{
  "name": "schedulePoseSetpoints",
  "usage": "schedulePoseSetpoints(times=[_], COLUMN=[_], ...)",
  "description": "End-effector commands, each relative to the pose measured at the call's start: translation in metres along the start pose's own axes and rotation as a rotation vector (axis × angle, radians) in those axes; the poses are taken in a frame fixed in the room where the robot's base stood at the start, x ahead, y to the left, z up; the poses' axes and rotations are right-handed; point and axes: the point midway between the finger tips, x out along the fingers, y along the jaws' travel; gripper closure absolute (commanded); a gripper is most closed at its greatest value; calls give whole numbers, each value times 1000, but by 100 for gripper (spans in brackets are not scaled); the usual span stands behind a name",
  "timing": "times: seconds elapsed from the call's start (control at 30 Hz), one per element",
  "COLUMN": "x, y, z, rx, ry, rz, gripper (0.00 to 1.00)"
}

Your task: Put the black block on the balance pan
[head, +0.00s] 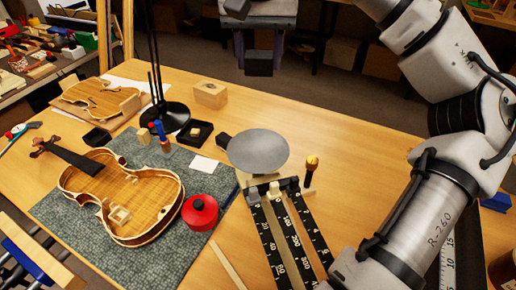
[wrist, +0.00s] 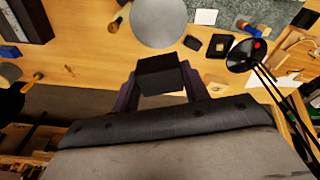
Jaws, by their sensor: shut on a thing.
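The black block (wrist: 160,74) is between the two fingers of my gripper (wrist: 161,88) in the wrist view. In the head view the block (head: 259,67) shows at the top, beyond the far edge of the bench, below my gripper (head: 262,48). The balance pan (head: 258,152) is a round grey disc at the centre of the head view, with nothing on it. It also shows in the wrist view (wrist: 158,22), apart from the block. The balance beams (head: 284,235) with number scales run towards the front from the pan.
A black lamp stand (head: 167,115), a small wooden box (head: 211,94) and a black tray (head: 195,132) stand left of the pan. A wooden-handled tool (head: 310,172) is at its right. A violin body (head: 130,200) and red pot (head: 200,212) lie on the mat.

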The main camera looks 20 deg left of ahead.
Motion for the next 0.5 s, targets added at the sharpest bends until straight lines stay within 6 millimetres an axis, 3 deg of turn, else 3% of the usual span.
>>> schedulePoseSetpoints(times=[0.17,0.5], x=[28,117], y=[-2,-2], z=[4,15], rx=[-10,-7], ry=[-3,-2], rz=[-4,-2], gripper=[78,78])
